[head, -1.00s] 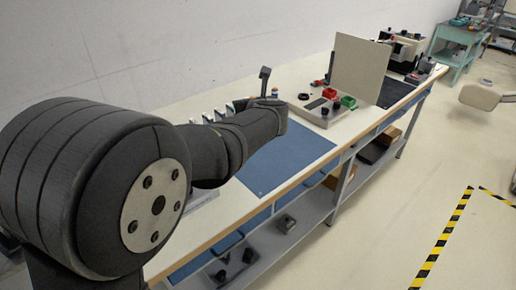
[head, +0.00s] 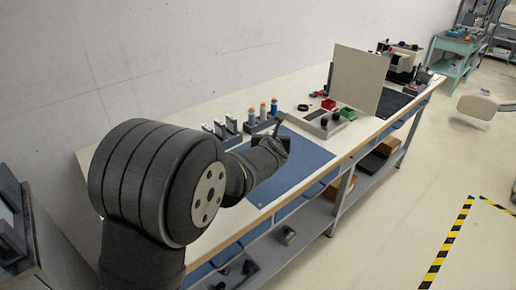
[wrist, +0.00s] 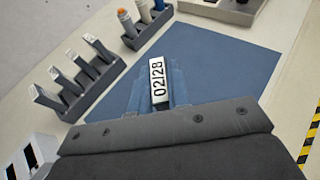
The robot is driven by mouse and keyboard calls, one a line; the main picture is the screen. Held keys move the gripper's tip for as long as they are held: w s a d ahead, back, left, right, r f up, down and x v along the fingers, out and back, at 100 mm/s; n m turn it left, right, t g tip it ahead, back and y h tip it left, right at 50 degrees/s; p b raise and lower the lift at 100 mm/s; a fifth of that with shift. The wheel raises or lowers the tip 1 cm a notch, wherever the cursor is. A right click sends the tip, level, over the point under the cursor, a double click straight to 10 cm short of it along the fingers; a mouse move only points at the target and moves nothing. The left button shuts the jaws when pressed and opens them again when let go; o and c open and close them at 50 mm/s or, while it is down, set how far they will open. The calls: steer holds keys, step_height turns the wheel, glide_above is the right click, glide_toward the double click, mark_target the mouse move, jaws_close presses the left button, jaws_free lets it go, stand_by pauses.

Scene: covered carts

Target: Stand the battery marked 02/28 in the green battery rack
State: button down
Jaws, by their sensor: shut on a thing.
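My gripper (wrist: 157,88) is shut on the battery marked 02/28 (wrist: 158,76), whose white label faces the wrist camera. The battery is between the two blue-grey fingers, over the blue mat (wrist: 215,60). In the head view my gripper end (head: 280,135) is above the mat, and the battery cannot be made out there. A small green holder (head: 348,113) stands at the right of a grey board near the upright panel; it is too small to tell whether it is the green battery rack. No green rack shows in the wrist view.
A dark rack (wrist: 92,88) holds several white-labelled pieces, left of the mat. Another rack (wrist: 133,40) holds orange-topped and other cylinders. A red holder (head: 328,104) is on the grey board (head: 322,124). An upright beige panel (head: 357,77) stands behind it. The mat is clear.

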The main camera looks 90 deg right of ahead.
steer(key=shift+w+d+f, duration=0.15)
steer(key=shift+w+f, duration=0.05)
steer(key=shift+f, duration=0.6)
steer(key=shift+w+d+f, duration=0.15)
steer(key=shift+f, duration=0.65)
steer(key=shift+w+d+f, duration=0.15)
steer(key=shift+w+f, duration=0.05)
steer(key=shift+f, duration=0.6)
steer(key=shift+f, duration=0.15)
steer(key=c, duration=1.4)
jaws_free()
steer(key=shift+o, duration=0.2)
steer(key=shift+r, duration=0.25)
steer(key=shift+o, duration=0.4)
steer(key=v, duration=1.2)
